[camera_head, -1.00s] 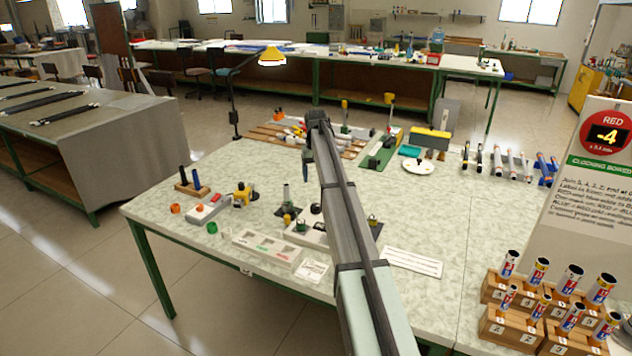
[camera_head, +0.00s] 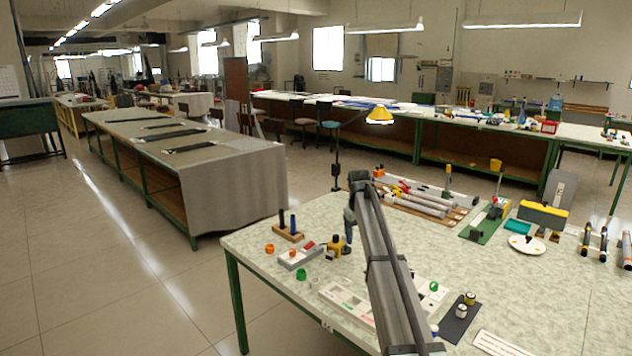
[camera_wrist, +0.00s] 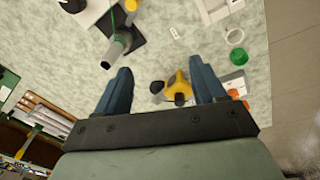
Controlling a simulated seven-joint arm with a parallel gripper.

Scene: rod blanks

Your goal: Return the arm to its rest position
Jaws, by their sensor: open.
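My arm (camera_head: 390,275) reaches out over the speckled table (camera_head: 560,315) from the front edge. My gripper (camera_wrist: 163,76) shows at the end of the arm in the wrist view, its two blue fingers wide apart with nothing held between them. In the head view my gripper (camera_head: 349,222) hangs from the arm's far end, above the table's left part. A small yellow device (camera_head: 335,247) with dark parts stands close by. In the wrist view the yellow device (camera_wrist: 178,88) appears between the fingers, below them. How high the fingertips are above it is hard to tell.
A wooden block with two dark pegs (camera_head: 289,228) and a green ring (camera_head: 301,275) stand left of my gripper. A tray of rods (camera_head: 425,205) and a desk lamp (camera_head: 380,116) stand behind. A dark plate with two small cylinders (camera_head: 459,318) lies right of my arm. Floor left is clear.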

